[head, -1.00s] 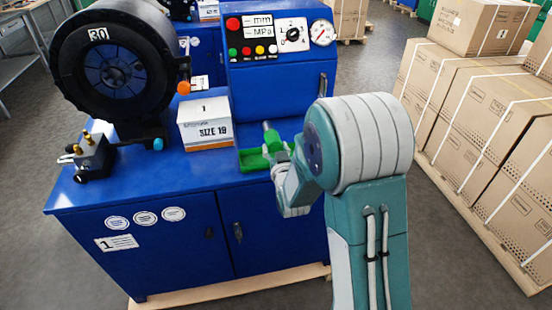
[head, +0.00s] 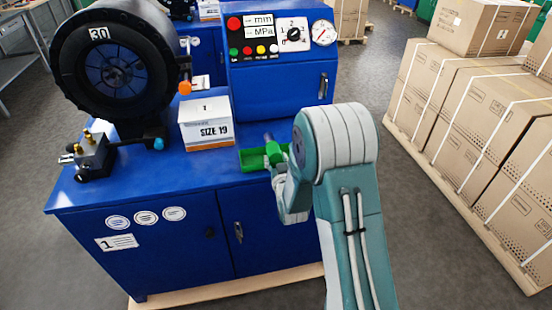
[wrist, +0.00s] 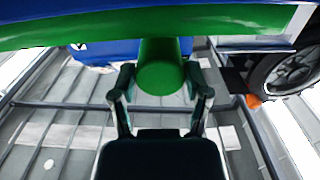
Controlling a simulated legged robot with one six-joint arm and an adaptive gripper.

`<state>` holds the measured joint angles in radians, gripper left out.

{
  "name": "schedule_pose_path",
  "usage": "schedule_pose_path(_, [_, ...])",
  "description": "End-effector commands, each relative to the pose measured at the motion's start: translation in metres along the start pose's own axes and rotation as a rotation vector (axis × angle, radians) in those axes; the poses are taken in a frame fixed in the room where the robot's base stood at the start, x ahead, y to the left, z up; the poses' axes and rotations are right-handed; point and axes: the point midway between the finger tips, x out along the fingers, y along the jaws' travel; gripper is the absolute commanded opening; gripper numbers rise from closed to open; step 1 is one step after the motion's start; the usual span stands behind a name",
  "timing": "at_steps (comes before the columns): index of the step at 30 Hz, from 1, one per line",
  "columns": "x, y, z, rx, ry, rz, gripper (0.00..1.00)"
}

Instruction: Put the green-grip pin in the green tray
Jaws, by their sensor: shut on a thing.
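The green tray (head: 250,166) sits on the blue bench top, right of the white box. The green-grip pin (head: 273,151) stands nearly upright over the tray, its grey tip up and tilted slightly left. My gripper (head: 279,165) reaches from the right and is shut on the pin's green grip; its fingers are small and partly hidden by my arm. In the wrist view the round green grip end (wrist: 160,78) lies between the two fingers, with the green tray (wrist: 60,33) across the top. I cannot tell whether the pin touches the tray floor.
The white SIZE 19 box (head: 206,132) stands close left of the tray. A blue control cabinet (head: 280,95) rises behind it. A black crimper head (head: 115,65) and a small valve block (head: 92,155) occupy the left. The front bench top is clear.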

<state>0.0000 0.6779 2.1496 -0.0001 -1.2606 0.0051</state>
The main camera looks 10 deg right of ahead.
Motion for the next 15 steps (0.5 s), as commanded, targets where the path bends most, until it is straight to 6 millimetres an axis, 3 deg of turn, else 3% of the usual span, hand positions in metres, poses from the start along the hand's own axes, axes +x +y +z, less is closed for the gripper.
schedule_pose_path(10, [0.0004, 0.0, 0.0069, 0.0, 0.003, 0.0, 0.01])
schedule_pose_path(11, [0.0, 0.0, 0.0078, 0.0, 0.0, 0.0, 0.75])
schedule_pose_path(12, [0.0, 0.0, 0.0077, 0.0, 0.0, 0.0, 0.93])
schedule_pose_path(15, [0.0, 0.0, 0.0078, 0.0, -0.001, 0.0, 0.96])
